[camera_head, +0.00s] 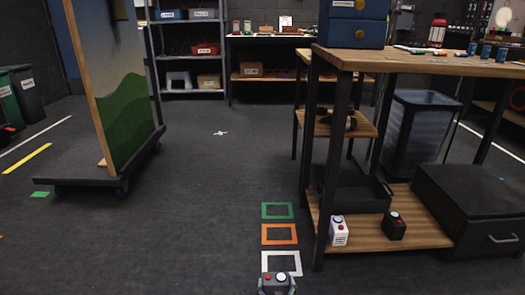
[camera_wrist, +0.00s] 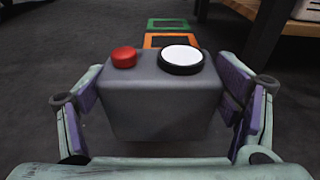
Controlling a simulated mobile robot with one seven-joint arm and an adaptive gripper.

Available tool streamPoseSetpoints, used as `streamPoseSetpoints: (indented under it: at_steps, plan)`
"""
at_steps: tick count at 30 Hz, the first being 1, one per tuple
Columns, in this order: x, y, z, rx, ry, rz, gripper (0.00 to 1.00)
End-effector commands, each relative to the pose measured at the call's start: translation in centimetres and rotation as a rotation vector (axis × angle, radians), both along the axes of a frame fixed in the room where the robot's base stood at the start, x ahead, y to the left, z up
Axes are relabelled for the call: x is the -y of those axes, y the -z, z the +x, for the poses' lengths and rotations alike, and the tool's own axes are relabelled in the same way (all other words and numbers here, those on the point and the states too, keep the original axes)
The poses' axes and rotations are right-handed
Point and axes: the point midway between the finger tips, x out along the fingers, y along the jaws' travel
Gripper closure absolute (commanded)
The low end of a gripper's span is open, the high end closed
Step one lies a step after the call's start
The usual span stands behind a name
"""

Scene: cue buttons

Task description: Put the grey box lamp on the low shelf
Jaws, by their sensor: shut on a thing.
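The grey box lamp (camera_wrist: 160,105) has a red button and a round white lamp on its top. It is upright between the purple-padded fingers of my gripper (camera_wrist: 162,92), which is shut on its two sides. In the head view the grey box lamp (camera_head: 275,282) is at the bottom edge, just in front of the white floor square; whether it touches the floor I cannot tell. The low shelf (camera_head: 366,238) is the wooden bottom board of the workbench, to the right and farther off. A white box lamp (camera_head: 338,235) and a black box lamp (camera_head: 394,228) stand on it.
White (camera_head: 268,264), orange (camera_head: 265,236) and green (camera_head: 265,212) square outlines lie in a row on the floor. A dark bench leg (camera_head: 322,220) stands at the shelf's left front. A black drawer unit (camera_head: 470,205) is on the right. Open floor lies left.

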Motion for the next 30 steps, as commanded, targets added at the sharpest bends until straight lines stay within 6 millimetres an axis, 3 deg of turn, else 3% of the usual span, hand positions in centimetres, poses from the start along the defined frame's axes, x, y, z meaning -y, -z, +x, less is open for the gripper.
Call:
streamPoseSetpoints:
  at_steps: [6,14,23,30]
  plan:
    - [-3.6,-1.0,-4.3,0.004,-0.005,0.003,0.65]
    - [-6.1,-2.2,-8.9,-0.001,-0.015,-0.008,0.65]
    - [-5.8,-7.9,-8.6,-0.002,-0.013,-0.006,0.65]
    - [-5.8,-14.4,-8.6,-0.002,-0.013,-0.007,0.65]
